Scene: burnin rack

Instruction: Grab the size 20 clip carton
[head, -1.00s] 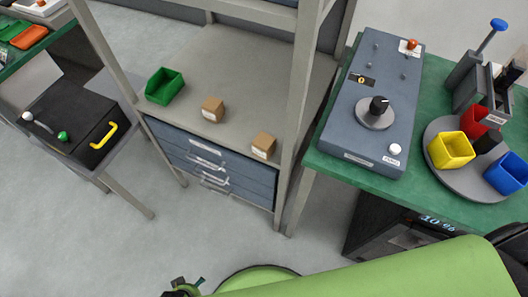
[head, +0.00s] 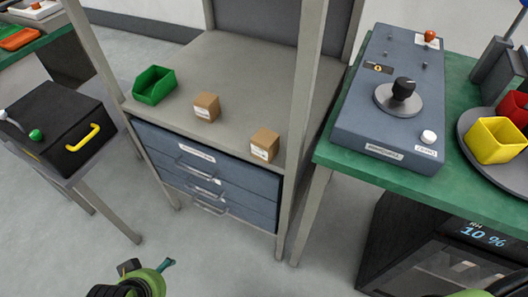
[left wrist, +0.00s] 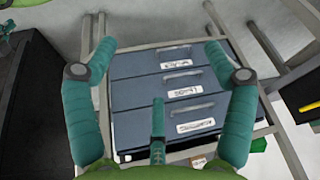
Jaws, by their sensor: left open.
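Two small brown cartons stand on the rack's shelf (head: 232,62) in the head view. One carton (head: 206,107) is near the middle, right of the green bin. The other carton (head: 264,146) is at the shelf's front right. Both have white labels too small to read, so I cannot tell which is size 20. My left gripper (left wrist: 156,62) is open and empty in the left wrist view, facing the drawer fronts below the shelf. Part of it shows at the bottom of the head view. My right gripper is not in view.
A green bin (head: 154,85) stands left on the shelf. Blue drawers (head: 215,170) with handles sit below. Rack posts rise in front. A grey control box (head: 390,105) stands on the green table at right, and a black box (head: 62,125) at left. The floor in front is clear.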

